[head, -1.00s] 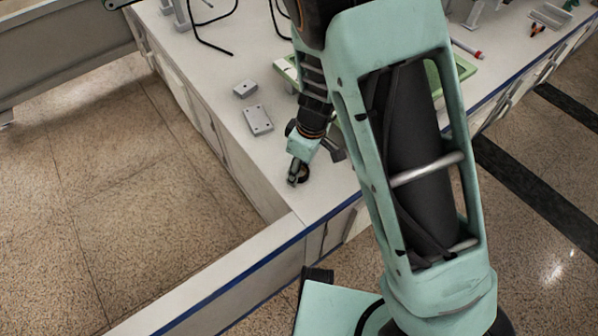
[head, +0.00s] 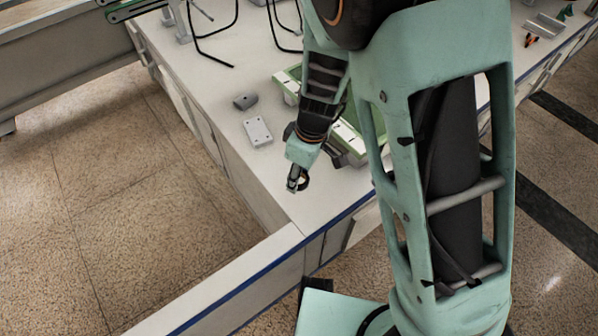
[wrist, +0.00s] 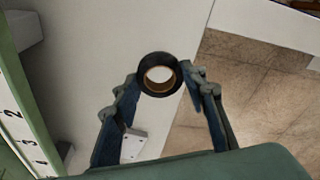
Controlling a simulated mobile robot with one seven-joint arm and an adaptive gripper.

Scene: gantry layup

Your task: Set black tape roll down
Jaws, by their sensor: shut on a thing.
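The black tape roll (wrist: 144,84), with a brown inner core, sits between the fingertips of my gripper (wrist: 160,88) in the wrist view. My gripper is shut on it, with a finger on each side. In the head view my gripper (head: 297,180) points down near the corner of the white worktop (head: 225,70), with the small dark roll (head: 304,182) at its tips. I cannot tell whether the roll touches the worktop or hangs just above it.
A grey plate with holes (head: 258,131) and a small grey block (head: 245,102) lie left of my gripper. A green-framed tray (head: 287,78) is partly hidden behind my arm. The worktop's blue front edge (head: 340,218) is close.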

